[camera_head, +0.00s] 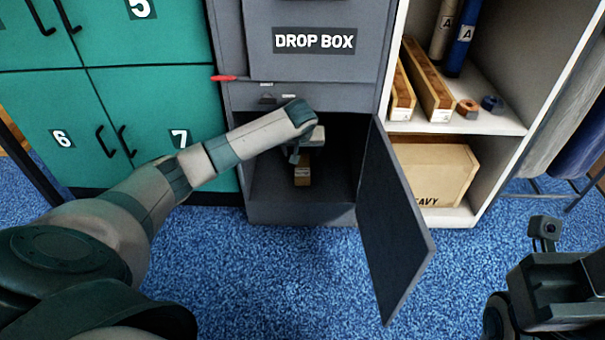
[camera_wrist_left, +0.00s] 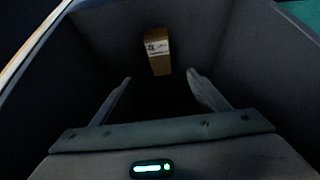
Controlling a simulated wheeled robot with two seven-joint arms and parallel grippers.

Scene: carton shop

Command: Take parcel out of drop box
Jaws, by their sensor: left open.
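The grey drop box (camera_head: 301,213) stands in the middle of the head view, its lower door (camera_head: 397,225) swung open to the right. A small brown parcel (camera_head: 302,176) sits inside on the compartment floor. In the left wrist view the parcel (camera_wrist_left: 157,52) shows a white label and lies ahead of the fingers, centred between them and apart from them. My left gripper (camera_wrist_left: 160,92) is open and empty inside the compartment; in the head view its fingers are mostly hidden by the wrist. My right gripper (camera_head: 548,232) is only partly seen at the lower right, its fingers unclear.
Teal lockers (camera_head: 105,95) stand to the left. A white shelf (camera_head: 470,125) on the right holds long boxes, rolls and a heavy carton (camera_head: 432,172). A red-handled item (camera_head: 228,78) sticks out at the box's left edge. Blue carpet (camera_head: 290,280) in front is clear.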

